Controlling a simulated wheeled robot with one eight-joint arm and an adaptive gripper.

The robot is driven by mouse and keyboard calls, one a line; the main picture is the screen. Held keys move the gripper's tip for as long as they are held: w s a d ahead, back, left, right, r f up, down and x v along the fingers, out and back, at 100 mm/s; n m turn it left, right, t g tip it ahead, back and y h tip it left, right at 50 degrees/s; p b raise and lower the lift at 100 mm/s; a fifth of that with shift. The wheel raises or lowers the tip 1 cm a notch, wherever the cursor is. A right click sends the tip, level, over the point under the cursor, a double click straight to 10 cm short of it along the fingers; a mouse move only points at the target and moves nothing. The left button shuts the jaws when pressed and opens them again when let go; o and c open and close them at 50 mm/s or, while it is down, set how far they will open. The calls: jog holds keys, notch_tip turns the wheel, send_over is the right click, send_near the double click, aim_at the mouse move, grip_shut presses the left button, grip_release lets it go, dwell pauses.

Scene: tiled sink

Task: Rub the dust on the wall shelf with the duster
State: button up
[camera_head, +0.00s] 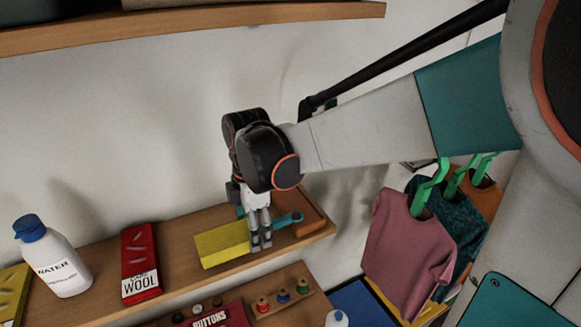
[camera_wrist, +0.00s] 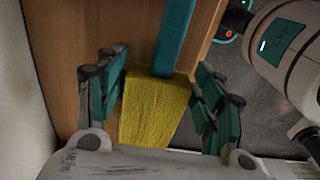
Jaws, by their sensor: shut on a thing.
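The duster has a yellow head (camera_head: 222,244) and a teal handle with a looped end (camera_head: 290,218). It lies low over the right part of the wooden wall shelf (camera_head: 190,226); I cannot tell whether the head touches the wood. My gripper (camera_head: 261,243) points down and is shut on the duster, near where handle and head meet. In the wrist view the yellow head (camera_wrist: 154,108) shows between the fingers, with the teal handle (camera_wrist: 175,38) running up over the shelf board (camera_wrist: 110,25). I cannot make out any dust; the gripper and duster hide part of the shelf.
A red wool packet (camera_head: 141,262) and a white water bottle (camera_head: 52,258) stand left on the shelf. An orange-brown tray (camera_head: 308,218) sits at its right end. Another shelf (camera_head: 200,30) is above. Clothes (camera_head: 408,250) hang at right. Sewing items (camera_head: 283,292) are below.

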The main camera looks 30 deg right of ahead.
jog(key=shift+w+f+b, duration=0.1)
jog(key=shift+w+b, duration=0.45)
jog(key=shift+w, duration=0.9)
jog(key=shift+w+b, duration=0.35)
jog(key=shift+w, duration=1.9)
jog(key=shift+r, duration=0.2)
jog(key=shift+r+p, duration=1.8)
jog(key=shift+r, duration=1.15)
